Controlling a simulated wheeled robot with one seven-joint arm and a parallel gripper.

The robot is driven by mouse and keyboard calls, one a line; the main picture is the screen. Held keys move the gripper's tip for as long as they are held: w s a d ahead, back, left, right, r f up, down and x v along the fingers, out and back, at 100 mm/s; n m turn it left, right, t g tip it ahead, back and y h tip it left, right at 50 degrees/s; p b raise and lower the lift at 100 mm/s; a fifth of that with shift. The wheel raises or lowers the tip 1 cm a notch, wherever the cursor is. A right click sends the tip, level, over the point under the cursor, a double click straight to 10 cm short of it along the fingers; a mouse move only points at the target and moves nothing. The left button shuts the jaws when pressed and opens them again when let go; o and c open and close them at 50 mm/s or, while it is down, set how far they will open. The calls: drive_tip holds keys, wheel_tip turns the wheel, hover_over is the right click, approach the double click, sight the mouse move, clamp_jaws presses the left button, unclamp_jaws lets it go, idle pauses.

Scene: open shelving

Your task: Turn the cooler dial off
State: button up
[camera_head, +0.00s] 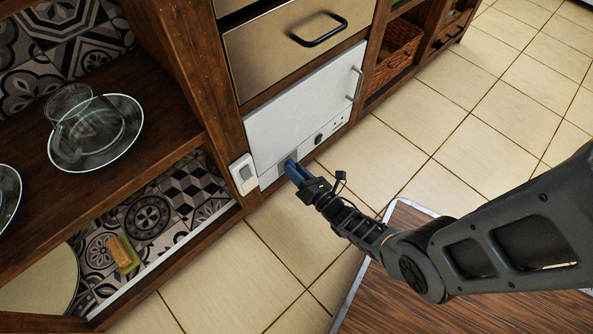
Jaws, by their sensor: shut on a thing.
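The cooler (300,95) is a white-fronted unit set into the wooden shelving, with a handle at its right side. Its lower strip carries a small dark round knob (318,139) and small marks to the right of it. My gripper (290,163) reaches this lower strip left of that knob, in front of a grey square patch. Its blue fingers are shut on the cooler dial at the strip, and they hide the dial. Which way the dial points cannot be seen.
A white switch box (243,173) is close left of my gripper. A drawer (298,45) with a black handle is above the cooler. A wicker basket (400,48) sits to the right. Glass dishes (95,135) stand on the left shelf, with a sponge (124,254) below. The tiled floor is open.

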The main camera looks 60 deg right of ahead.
idle(0.4)
drive_tip(key=o, duration=1.1)
drive_tip(key=shift+c, duration=0.2)
